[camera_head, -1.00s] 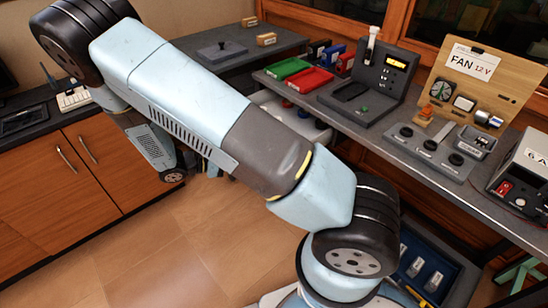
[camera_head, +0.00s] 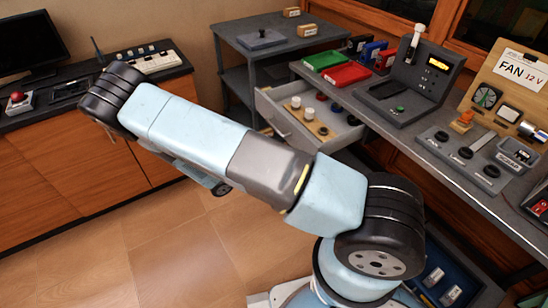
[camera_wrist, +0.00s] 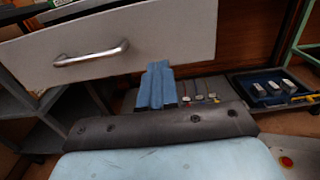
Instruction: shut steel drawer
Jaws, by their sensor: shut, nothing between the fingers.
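The steel drawer (camera_head: 278,118) stands pulled out under the workbench in the head view, with several small knobs or caps inside it. In the wrist view its pale front (camera_wrist: 165,40) fills the upper left, with a metal bar handle (camera_wrist: 90,53) on it. My gripper (camera_wrist: 158,68) shows in the wrist view with its blue fingers together and empty.
The workbench (camera_head: 425,165) carries a green tray (camera_head: 324,60), a red tray (camera_head: 347,74) and a control panel (camera_head: 425,75). A grey side table (camera_head: 260,50) stands behind the drawer. A blue bin (camera_wrist: 272,88) lies low at right. The floor left of my arm is clear.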

